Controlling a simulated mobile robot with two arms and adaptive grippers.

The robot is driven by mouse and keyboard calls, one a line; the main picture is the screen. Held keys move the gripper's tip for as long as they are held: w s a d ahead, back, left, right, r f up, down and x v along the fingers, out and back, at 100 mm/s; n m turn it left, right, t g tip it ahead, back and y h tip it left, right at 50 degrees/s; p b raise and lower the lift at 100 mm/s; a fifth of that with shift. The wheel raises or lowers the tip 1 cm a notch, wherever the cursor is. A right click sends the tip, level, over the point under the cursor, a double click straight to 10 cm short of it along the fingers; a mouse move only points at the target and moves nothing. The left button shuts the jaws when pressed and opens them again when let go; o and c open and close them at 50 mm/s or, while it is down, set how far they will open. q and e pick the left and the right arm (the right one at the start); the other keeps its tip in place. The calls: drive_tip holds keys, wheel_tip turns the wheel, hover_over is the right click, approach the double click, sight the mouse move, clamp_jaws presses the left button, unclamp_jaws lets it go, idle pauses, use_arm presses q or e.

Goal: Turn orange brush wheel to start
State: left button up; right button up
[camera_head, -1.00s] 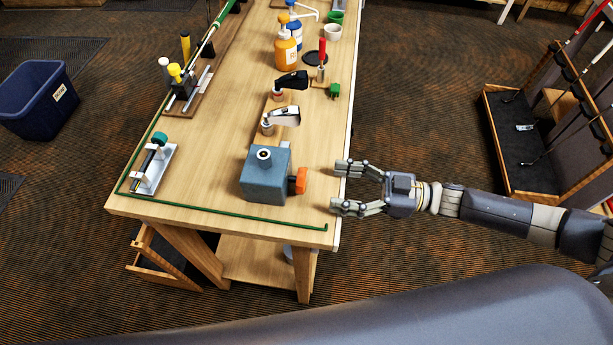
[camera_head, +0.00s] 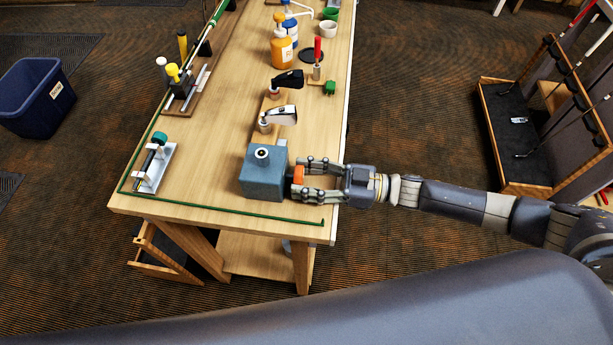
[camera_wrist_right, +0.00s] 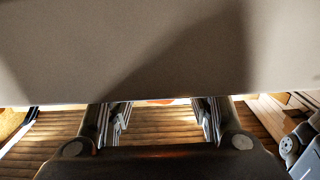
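The orange brush wheel (camera_head: 298,175) is on the right side of a blue-grey box (camera_head: 263,175) on the workbench. My right gripper (camera_head: 304,178) reaches in from the right. Its fingers are apart, one on the far side of the wheel and one on the near side, partly hiding it. I cannot tell whether they touch it. In the right wrist view the fingers (camera_wrist_right: 160,115) are apart too, with a sliver of orange (camera_wrist_right: 160,102) between them. A broad grey surface fills the top of that view. My left gripper is not in view.
Golf club heads (camera_head: 280,115) stand behind the box. A green strip (camera_head: 230,213) runs along the bench's left and front edges. A clamp stand (camera_head: 153,170) is at the left. Bottles (camera_head: 282,50) and cups (camera_head: 327,29) are farther back. A club rack (camera_head: 520,150) stands right.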

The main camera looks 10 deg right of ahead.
drive_tip(key=shift+f+n+b, duration=0.15)
drive_tip(key=shift+n+b, duration=0.4)
drive_tip(key=shift+n, duration=0.35)
drive_tip(key=shift+r+n, duration=0.2)
drive_tip(key=shift+n, duration=0.3)
drive_tip(key=o, duration=1.1)
drive_tip(key=v, duration=1.2)
drive_tip(key=shift+w, duration=0.1)
drive_tip(key=shift+c, duration=0.3)
